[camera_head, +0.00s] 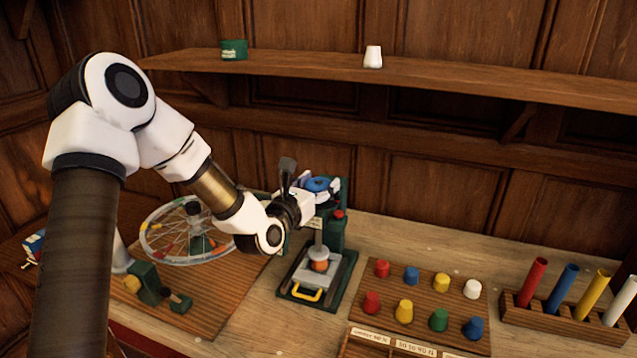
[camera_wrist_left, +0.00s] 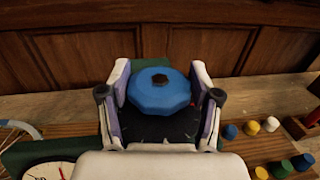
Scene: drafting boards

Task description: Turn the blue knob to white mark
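The blue knob (camera_head: 317,184) sits on top of a dark green press-like device (camera_head: 335,232). In the left wrist view the knob (camera_wrist_left: 158,92) is a faceted blue disc with a dark centre, above a dark plate with small marks. A small red mark shows at its right; I cannot make out a white mark. My left gripper (camera_head: 318,195) is at the knob. In the wrist view the fingers of my left gripper (camera_wrist_left: 160,78) stand wide apart on either side of the knob, with narrow gaps. My right gripper is not in view.
A board with coloured pegs (camera_head: 450,290) and a rack of coloured tubes (camera_head: 560,318) stand to the right. A spoked wheel (camera_head: 150,240) is at the left. A shelf (camera_head: 480,84) above holds a green tin (camera_head: 234,50) and a white cup (camera_head: 373,57).

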